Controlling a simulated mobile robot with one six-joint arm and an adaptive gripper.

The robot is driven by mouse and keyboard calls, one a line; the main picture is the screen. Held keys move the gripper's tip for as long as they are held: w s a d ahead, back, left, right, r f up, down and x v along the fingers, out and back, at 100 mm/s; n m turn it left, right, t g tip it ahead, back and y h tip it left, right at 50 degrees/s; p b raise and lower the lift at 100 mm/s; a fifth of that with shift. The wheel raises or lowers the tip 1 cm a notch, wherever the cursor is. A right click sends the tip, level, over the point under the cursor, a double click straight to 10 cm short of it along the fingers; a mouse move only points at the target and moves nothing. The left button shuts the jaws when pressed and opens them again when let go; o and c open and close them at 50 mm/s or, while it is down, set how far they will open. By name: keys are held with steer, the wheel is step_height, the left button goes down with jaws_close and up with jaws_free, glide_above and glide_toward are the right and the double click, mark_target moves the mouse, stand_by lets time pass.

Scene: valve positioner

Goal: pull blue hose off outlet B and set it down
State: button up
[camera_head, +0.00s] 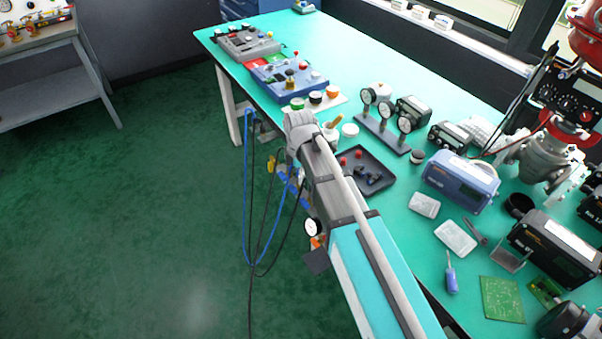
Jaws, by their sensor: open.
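A blue hose (245,190) hangs in a long loop beside the near left edge of the workbench. One side runs up to a dark fitting at the bench edge. The other rises toward a small blue and yellow assembly (283,172) partly behind my arm. I cannot make out outlet B or its label, so I cannot tell which end of the hose sits on it. My arm reaches from the bottom right up to the bench edge. My gripper is not visible; it seems hidden behind my own arm links.
Black cables hang beside the hose. The teal workbench (300,42) carries a blue control box (290,82), a gauge stand (385,130), a dark tray (380,180) of small parts, and positioners on the right. The green floor (130,220) at left is clear. A grey shelf (50,75) stands far left.

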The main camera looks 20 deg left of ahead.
steer(key=shift+f+b, duration=0.3)
steer(key=shift+f, duration=0.15)
jaws_close()
stand_by(0.6)
